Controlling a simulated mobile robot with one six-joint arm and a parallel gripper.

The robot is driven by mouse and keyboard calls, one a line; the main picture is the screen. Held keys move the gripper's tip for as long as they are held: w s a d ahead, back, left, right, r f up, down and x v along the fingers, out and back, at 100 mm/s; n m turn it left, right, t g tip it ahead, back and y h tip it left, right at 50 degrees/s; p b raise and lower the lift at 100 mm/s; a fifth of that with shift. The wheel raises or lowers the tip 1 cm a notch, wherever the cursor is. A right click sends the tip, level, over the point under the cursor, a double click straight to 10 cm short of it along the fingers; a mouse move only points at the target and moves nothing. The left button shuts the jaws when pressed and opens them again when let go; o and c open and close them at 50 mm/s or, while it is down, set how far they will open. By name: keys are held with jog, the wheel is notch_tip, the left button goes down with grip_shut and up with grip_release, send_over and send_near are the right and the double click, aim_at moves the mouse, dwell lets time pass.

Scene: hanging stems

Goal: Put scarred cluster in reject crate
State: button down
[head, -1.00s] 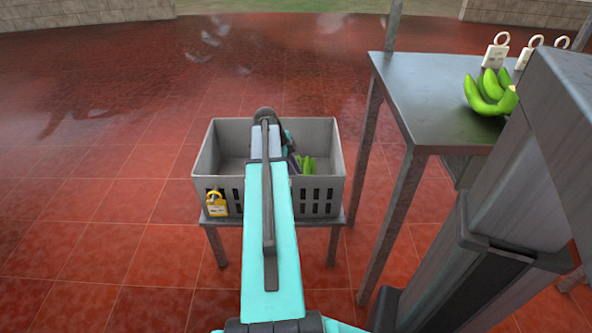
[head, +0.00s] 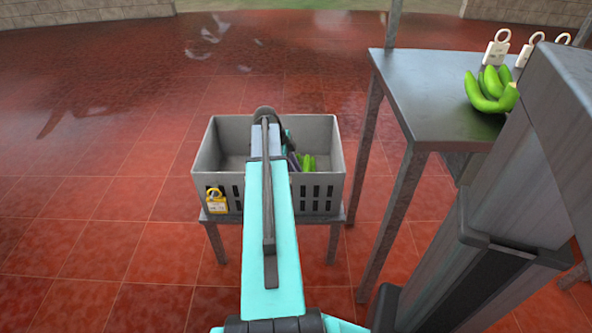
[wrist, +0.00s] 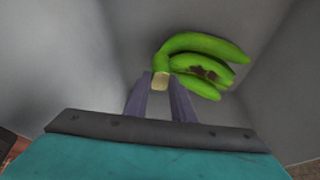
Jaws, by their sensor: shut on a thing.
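The scarred cluster, green bananas with dark brown marks on one finger, shows in the wrist view (wrist: 205,66). My gripper (wrist: 160,88) is shut on its pale cut stem end, and the bananas extend beyond the fingertips to the right. In the head view the cluster (head: 308,163) is partly visible inside the grey reject crate (head: 270,190), near its right side. My arm hides the gripper and much of the crate's inside there. Grey crate walls surround the cluster in the wrist view. I cannot tell whether the cluster touches the crate floor.
The crate stands on a low metal stand and carries a yellow tag (head: 215,201) on its front. A metal table (head: 425,95) at the right holds another green banana cluster (head: 489,92) and white tags (head: 497,49). The red tiled floor at the left is clear.

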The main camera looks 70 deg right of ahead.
jog(key=c, duration=1.4)
grip_release()
jog(key=shift+c, duration=0.2)
jog(key=shift+f, duration=0.1)
jog(key=p+v, duration=0.3)
jog(key=v, duration=1.1)
jog(key=shift+s, duration=0.1)
